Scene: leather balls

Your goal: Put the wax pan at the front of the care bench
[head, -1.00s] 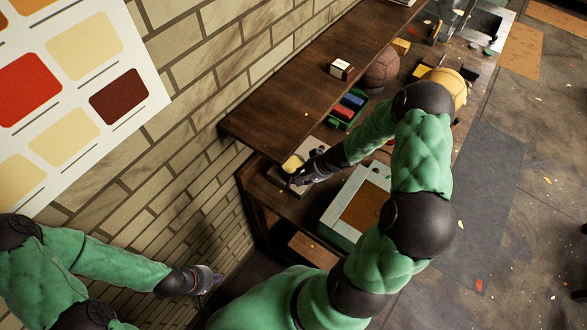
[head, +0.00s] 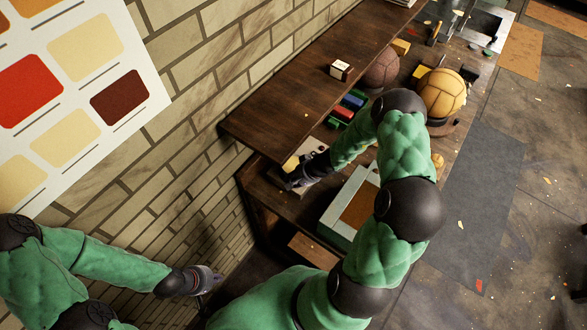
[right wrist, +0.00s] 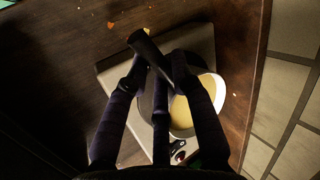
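The wax pan (right wrist: 190,112), a pale round pan with yellow wax, is on a light square plate (right wrist: 112,72) in the right wrist view. In the head view its yellow wax (head: 291,163) shows by the wall end of the dark wooden care bench (head: 278,196). My right gripper (right wrist: 158,62) has its dark fingers over the pan's dark handle. Whether they are shut on it is unclear. In the head view this gripper (head: 292,183) is beside the pan and partly hides it. My left gripper (head: 215,280) is empty, its fingers slightly apart, away from the bench.
A pale green tray (head: 335,228) with a brown mat is right of the pan. Coloured blocks (head: 350,103), a brown ball (head: 381,67) and a yellow ball (head: 441,92) are farther along.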

